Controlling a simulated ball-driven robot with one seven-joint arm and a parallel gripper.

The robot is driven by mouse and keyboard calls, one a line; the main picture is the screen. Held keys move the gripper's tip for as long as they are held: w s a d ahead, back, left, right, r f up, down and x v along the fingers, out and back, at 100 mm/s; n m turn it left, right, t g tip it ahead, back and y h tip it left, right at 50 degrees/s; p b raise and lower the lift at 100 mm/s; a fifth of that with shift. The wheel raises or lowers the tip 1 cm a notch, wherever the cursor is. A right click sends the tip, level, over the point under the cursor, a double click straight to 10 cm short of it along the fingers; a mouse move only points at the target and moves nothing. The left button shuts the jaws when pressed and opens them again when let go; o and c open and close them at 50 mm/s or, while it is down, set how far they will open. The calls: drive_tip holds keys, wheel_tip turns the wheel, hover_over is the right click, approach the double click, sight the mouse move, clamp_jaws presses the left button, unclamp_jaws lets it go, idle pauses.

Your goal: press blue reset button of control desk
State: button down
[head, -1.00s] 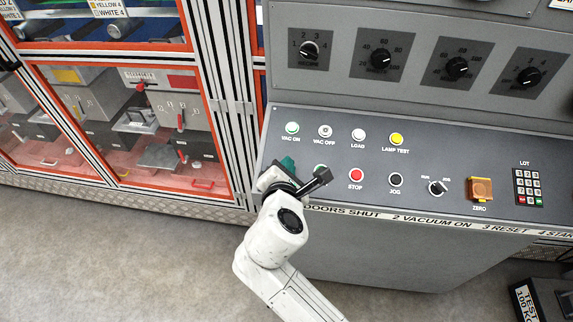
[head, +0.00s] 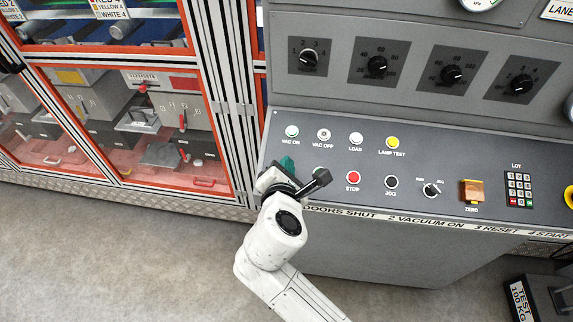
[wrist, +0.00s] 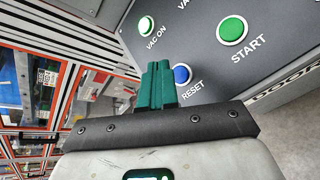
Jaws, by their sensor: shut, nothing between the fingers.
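The blue reset button (wrist: 182,74) shows in the wrist view on the sloped grey panel of the control desk (head: 450,160), beside its RESET label. In the head view my arm and gripper hide this button. My gripper (wrist: 157,66) has its green fingers shut with nothing between them. In the wrist view the fingertips are just left of the blue button and partly overlap its edge; I cannot tell whether they touch it. In the head view the gripper (head: 287,163) is over the left end of the panel.
The green START button (wrist: 233,30) and the green VAC ON button (wrist: 145,25) are close to my fingers. The red STOP button (head: 353,177) and black JOG button (head: 391,182) lie to the right. A framed cabinet (head: 120,110) stands at the left. Grey floor in front is clear.

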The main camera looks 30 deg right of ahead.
drive_tip(key=r+p, duration=0.1)
drive_tip(key=s+r+p, duration=0.1)
drive_tip(key=a+r+p, duration=0.1)
drive_tip(key=shift+s+r, duration=0.15)
drive_tip(key=shift+r, duration=0.15)
idle(0.6)
